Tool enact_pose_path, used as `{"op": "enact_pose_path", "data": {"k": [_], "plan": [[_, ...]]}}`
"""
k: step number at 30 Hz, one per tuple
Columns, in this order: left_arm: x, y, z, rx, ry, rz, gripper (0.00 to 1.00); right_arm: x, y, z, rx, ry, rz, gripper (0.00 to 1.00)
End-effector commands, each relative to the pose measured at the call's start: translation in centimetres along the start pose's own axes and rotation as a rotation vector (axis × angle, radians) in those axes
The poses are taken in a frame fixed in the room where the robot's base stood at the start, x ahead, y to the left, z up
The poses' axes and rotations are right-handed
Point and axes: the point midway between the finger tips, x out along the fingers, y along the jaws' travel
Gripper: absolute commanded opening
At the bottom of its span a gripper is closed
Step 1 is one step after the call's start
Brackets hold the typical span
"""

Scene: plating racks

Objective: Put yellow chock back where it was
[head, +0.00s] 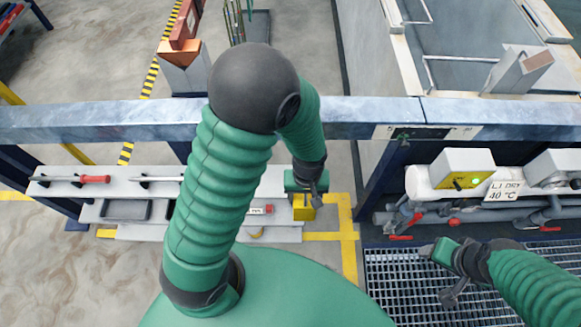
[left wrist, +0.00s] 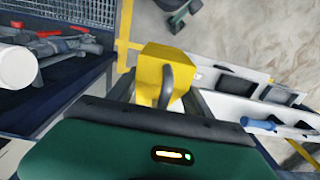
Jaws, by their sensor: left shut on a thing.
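The yellow chock (head: 302,209) is partly hidden under my left gripper (head: 308,191) in the head view. It sits at the right end of the pale shelf unit, beside the yellow floor line. In the left wrist view the yellow chock (left wrist: 152,68) is a block just beyond the green gripper body, with a grey curved piece in front of it. My left gripper is shut on the chock. I cannot tell whether the chock touches a surface below. My right gripper (head: 441,273) is above the floor grating at the right, its fingers apart and empty.
A blue-grey beam (head: 360,112) crosses in front of me. The pale shelf unit (head: 140,186) holds red-handled tools and dark trays at the left. Pipes with red valves and a white control box (head: 462,168) stand at the right above the grating (head: 395,290).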

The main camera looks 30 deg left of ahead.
Motion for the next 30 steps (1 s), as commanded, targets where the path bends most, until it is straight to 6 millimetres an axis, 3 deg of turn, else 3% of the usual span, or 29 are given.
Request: {"op": "enact_pose_path", "data": {"k": [6, 12, 15, 21, 28, 29, 30], "plan": [[0.5, -3.0, -6.4, -0.007, -0.003, -0.004, 0.0, -1.6, 0.0, -0.3, 0.0, 0.0, 0.0, 0.61], [1.0, -5.0, -10.2, 0.001, -0.001, -0.005, 0.0, -2.3, 0.0, -0.6, 0.0, 0.0, 0.0, 0.61], [1.5, -5.4, -10.7, 0.004, -0.002, -0.005, 0.0, -2.5, 0.0, -0.6, 0.0, 0.0, 0.0, 0.61], [4.4, -5.6, -10.7, 0.005, -0.001, -0.003, 0.0, -3.1, 0.0, -0.7, 0.001, 0.0, 0.0, 0.61], [4.8, -5.5, -10.8, 0.004, 0.0, -0.003, 0.0, -3.0, 0.0, -0.7, 0.0, 0.0, 0.0, 0.61], [4.8, -5.5, -10.8, 0.004, -0.001, -0.004, 0.59, -2.9, 0.0, -0.7, 0.0, 0.0, 0.0, 0.61], [4.8, -5.5, -10.8, 0.004, -0.001, -0.004, 0.65, -3.0, 0.0, -0.7, 0.0, 0.0, 0.0, 0.61]]}}
